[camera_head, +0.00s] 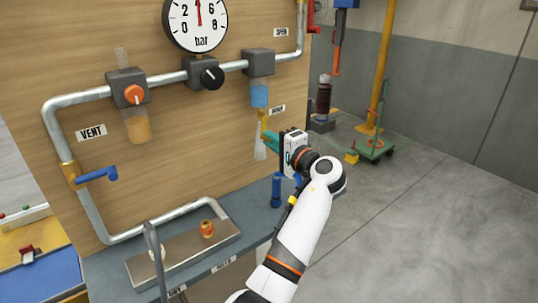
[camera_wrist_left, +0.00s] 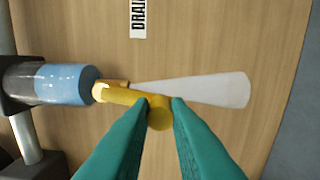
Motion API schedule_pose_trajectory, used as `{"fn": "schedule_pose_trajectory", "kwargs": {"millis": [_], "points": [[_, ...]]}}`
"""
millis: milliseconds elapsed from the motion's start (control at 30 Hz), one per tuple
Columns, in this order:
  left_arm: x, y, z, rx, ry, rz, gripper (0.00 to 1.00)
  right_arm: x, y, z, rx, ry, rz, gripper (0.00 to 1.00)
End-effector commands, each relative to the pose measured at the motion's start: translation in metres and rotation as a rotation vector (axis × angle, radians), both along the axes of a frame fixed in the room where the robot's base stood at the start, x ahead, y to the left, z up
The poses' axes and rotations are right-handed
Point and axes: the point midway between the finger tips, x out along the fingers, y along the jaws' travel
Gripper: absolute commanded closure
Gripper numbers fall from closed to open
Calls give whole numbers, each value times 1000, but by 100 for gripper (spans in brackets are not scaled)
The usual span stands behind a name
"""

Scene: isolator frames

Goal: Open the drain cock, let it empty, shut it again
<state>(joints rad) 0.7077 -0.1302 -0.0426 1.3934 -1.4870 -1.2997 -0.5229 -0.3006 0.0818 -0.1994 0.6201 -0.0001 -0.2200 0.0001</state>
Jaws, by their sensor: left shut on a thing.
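The drain cock (camera_head: 264,120) is a small yellow fitting under a clear bowl (camera_head: 260,93) holding blue liquid, beside the DRAIN label. In the left wrist view the bowl (camera_wrist_left: 65,84) lies at the left, with blue in its lower part. A pale, widening plume (camera_wrist_left: 200,89) comes from the cock's outlet; in the head view it points down the board. My left gripper (camera_head: 268,136) is at the cock. In the left wrist view its green fingers (camera_wrist_left: 159,112) are shut on the cock's yellow lever (camera_wrist_left: 130,98), which slants away from the outlet line.
The gauge (camera_head: 198,22), orange knob (camera_head: 133,94), black knob (camera_head: 211,76) and blue-handled vent valve (camera_head: 97,174) are on the board. Below, the bench holds a metal tray (camera_head: 150,272) and a blue upright object (camera_head: 277,190).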

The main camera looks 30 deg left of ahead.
Motion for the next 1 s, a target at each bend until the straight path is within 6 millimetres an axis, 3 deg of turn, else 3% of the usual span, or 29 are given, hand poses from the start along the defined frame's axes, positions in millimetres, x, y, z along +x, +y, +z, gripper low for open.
{"fn": "schedule_pose_trajectory", "kwargs": {"millis": [33,300,900,933,1000], "points": [[2,0,-4,-10,-29,-2,100,0,0,-11,0,0,0,64],[7,-2,-1,-52,-133,-2,100,0,0,-26,0,0,0,64],[8,-3,2,-65,-166,-2,100,0,2,-30,3,0,-1,64],[8,-3,2,-65,-166,-2,81,0,2,-30,3,0,-1,64],[8,-3,2,-65,-166,-2,69,0,3,-30,3,0,-1,64]]}}
